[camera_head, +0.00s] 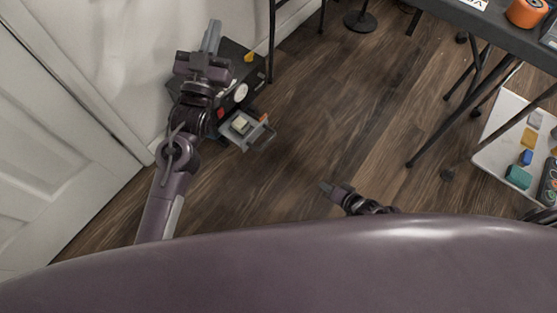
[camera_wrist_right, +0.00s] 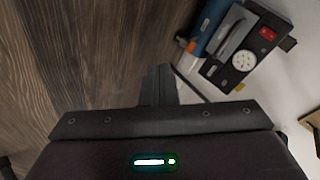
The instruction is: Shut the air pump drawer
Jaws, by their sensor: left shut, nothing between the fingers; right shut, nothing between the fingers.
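The air pump (camera_head: 245,65) is a black box on the floor against the wall, with a white dial and a red switch on it. Its grey drawer (camera_head: 262,136) sticks out at the front, open, with a small beige thing inside. My left gripper (camera_head: 211,36) is shut and empty above the pump's far left part; that arm hides part of the box. My right gripper (camera_head: 325,187) is shut and empty, well apart from the drawer, to its lower right. In the right wrist view the pump (camera_wrist_right: 256,75) shows at upper right, beyond the fingers (camera_wrist_right: 160,78).
A dark table (camera_head: 480,28) with an orange spool (camera_head: 527,12) stands at upper right, its legs on the floor. A white board (camera_head: 492,150) with several coloured parts is at the right. A white door (camera_head: 55,150) is at the left.

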